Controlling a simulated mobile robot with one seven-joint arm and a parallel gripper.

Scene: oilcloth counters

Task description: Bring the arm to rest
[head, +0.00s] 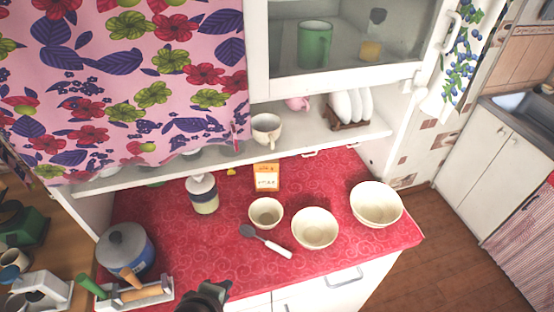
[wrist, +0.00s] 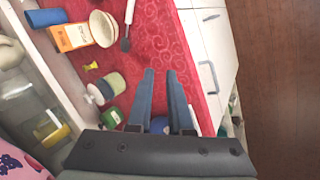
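My gripper (wrist: 160,73) shows in the wrist view with its two blue-grey fingers apart and nothing between the tips. It is over the red-covered counter (wrist: 160,28), with the counter's front edge just to the right of the fingers. In the head view a dark part of my arm (head: 205,298) shows at the bottom edge, in front of the counter; the fingers cannot be made out there.
On the counter stand three cream bowls, including a large one (head: 376,205), a spoon (head: 266,241), an orange carton (head: 266,178), a lidded jar (head: 203,195) and a grey-lidded pot (head: 125,248). A utensil holder (head: 150,296) is left of my arm. Wooden floor (head: 440,245) is clear at right.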

